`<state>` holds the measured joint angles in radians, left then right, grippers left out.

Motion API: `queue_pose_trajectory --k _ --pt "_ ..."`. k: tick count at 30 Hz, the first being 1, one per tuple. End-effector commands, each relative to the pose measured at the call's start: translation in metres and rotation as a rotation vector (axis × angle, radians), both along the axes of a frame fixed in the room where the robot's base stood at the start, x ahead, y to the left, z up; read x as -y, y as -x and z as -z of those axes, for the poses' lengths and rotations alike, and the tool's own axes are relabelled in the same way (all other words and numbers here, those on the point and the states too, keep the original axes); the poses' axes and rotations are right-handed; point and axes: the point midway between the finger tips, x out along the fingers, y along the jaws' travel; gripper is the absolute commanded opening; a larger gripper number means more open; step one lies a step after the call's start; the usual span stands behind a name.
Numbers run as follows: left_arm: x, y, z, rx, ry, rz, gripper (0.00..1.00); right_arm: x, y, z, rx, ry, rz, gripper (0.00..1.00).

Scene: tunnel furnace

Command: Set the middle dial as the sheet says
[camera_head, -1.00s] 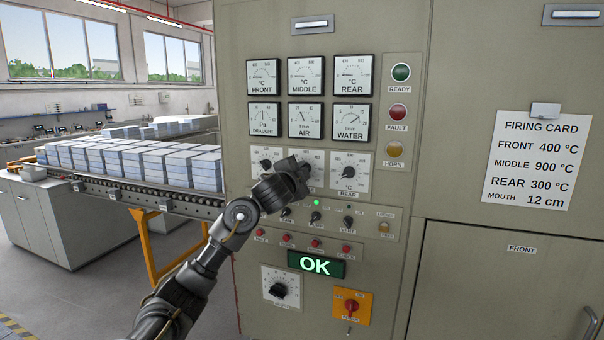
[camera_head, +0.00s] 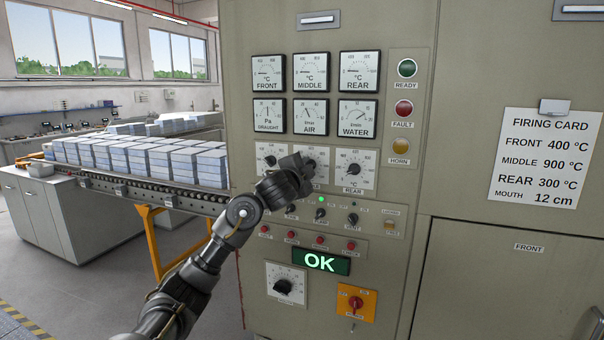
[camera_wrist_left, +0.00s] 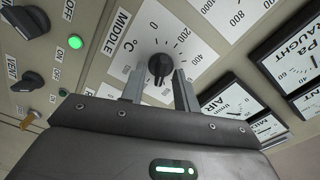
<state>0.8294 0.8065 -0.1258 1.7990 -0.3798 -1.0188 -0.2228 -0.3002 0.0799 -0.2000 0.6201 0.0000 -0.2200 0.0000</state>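The firing card (camera_head: 545,160) on the right reads front 400 °C, middle 900 °C, rear 300 °C, mouth 12 cm. The middle dial, a black knob (camera_wrist_left: 160,67) on a white scale plate labelled MIDDLE, shows in the left wrist view. My left gripper (camera_wrist_left: 160,84) is open, its two fingers on either side of the knob with small gaps visible. In the head view my left gripper (camera_head: 306,164) hides most of the middle dial. I cannot read its exact setting. My right gripper is not in view.
The front dial (camera_head: 270,160) and rear dial (camera_head: 354,168) flank the middle one closely. Gauges sit above; switches, red buttons and a green OK display (camera_head: 321,262) sit below. A conveyor with stacked blocks (camera_head: 150,160) stands left.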

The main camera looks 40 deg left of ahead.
Motion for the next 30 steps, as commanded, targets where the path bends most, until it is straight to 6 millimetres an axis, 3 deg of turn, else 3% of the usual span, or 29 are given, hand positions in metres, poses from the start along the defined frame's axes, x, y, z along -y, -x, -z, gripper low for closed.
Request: queue_pose_trajectory --k 7,15,21,30 --pt "0.015 0.043 -0.001 0.001 -0.003 0.000 0.31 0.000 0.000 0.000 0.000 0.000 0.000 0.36" --pt "0.030 0.084 -0.003 -0.003 -0.003 -0.001 0.31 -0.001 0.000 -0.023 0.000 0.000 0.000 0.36" --pt "0.033 0.095 0.001 -0.001 -0.001 -0.002 0.31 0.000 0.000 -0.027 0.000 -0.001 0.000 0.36" --pt "0.033 0.095 0.001 -0.001 -0.001 -0.002 0.31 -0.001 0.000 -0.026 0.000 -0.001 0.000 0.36"
